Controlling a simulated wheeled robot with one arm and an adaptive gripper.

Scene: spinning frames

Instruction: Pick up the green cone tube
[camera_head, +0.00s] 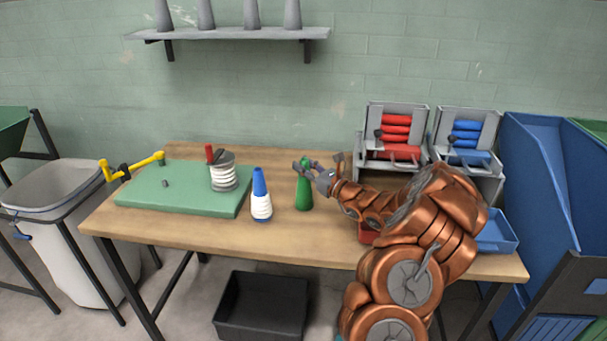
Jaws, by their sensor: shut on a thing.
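The green cone tube (304,194) stands upright on the wooden table (190,236), near the middle. My gripper (305,168) reaches in from the right and is shut on the upper part of the cone. The fingers hide part of the cone's top. The cone's base looks to be at or very near the table top; I cannot tell whether it touches.
A blue and white cone (261,199) stands just left of the green one. Racks with red rolls (395,130) and blue rolls (465,135) stand behind my arm. A shelf (235,33) hangs above.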

